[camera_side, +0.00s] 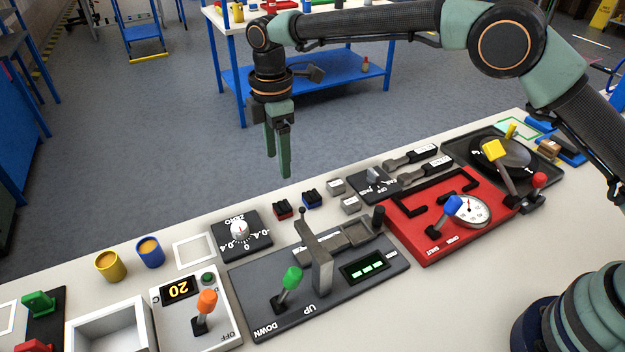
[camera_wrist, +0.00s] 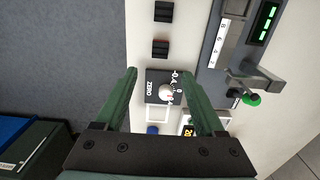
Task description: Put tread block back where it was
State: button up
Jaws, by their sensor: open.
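Two small blocks with dark ridged tops, one red (camera_side: 283,208) and one blue (camera_side: 312,199), stand side by side behind the jack panel; I cannot tell for sure which is the tread block. Two dark blocks also show at the top of the wrist view, an upper one (camera_wrist: 163,12) and a lower one (camera_wrist: 160,48). An empty white square outline (camera_side: 194,250) lies left of the zero dial; it also shows in the wrist view (camera_wrist: 158,113). My gripper (camera_side: 277,165) is open and empty, held above the bench's far edge. Its fingers (camera_wrist: 173,72) frame the dial area.
The jack panel (camera_side: 258,314) has an upright grey post and a green-tipped lever (camera_side: 291,279). The zero dial (camera_side: 240,235), two cups, yellow (camera_side: 110,265) and blue (camera_side: 150,252), and two grey blocks stand nearby. A red slotted panel (camera_side: 432,248) is to the right.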

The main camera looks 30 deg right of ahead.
jog(key=s+d+r+m+t, duration=0.1)
jog(key=s+d+r+m, duration=0.25)
jog(key=d+r, duration=0.35)
jog(key=s+d+r+m+t, duration=0.1)
jog(key=s+d+r+m, duration=0.1)
jog(key=d+r+m, duration=0.4)
jog(key=s+d+f+m+t, duration=0.1)
jog(key=s+d+m+t, duration=0.2)
jog(key=s+d+m, duration=0.5)
jog(key=s+d, duration=0.5)
jog(key=s, duration=0.2)
jog(key=shift+s+d+t, duration=0.25)
jog(key=shift+t, duration=0.05)
jog(key=shift+m, duration=0.25)
jog(key=shift+c, duration=0.3)
